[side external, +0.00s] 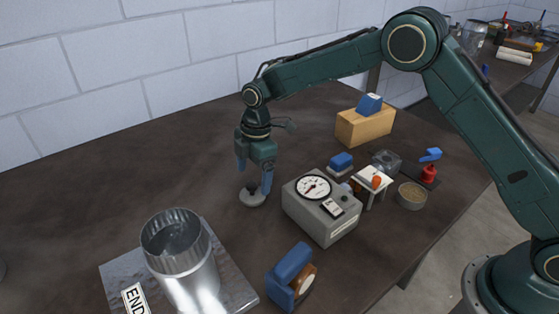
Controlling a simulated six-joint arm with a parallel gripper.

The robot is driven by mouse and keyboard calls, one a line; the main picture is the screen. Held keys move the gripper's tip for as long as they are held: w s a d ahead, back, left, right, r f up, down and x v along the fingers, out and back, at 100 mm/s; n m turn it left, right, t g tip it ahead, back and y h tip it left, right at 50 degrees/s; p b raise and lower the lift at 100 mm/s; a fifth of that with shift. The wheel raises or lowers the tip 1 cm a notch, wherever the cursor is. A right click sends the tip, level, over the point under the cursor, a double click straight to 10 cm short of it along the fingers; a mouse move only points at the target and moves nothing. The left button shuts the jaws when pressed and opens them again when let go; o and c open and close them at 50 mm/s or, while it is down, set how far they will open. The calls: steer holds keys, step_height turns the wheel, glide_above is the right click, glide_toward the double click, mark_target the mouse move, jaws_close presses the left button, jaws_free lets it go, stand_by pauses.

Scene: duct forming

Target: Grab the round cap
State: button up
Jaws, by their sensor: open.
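A small grey round cap (252,197) lies on the dark table to the left of the gauge box. My gripper (253,190) points straight down over it with its two blue fingers apart. The left edge and base of the cap show.
A metal duct cylinder (181,258) stands on a metal plate (117,269) with an "END" label. A grey gauge box (320,208) stands close right of my gripper. A blue-handled tool (290,275) is at the front.

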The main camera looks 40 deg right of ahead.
mark_target(253, 184)
steer(key=shift+w+a+f, duration=0.1)
steer(key=shift+f, duration=1.2)
steer(key=shift+w+a+f, duration=0.1)
steer(key=shift+f, duration=1.2)
steer(key=c, duration=1.1)
steer(key=shift+r, duration=0.1)
step_height(253, 184, up, 20)
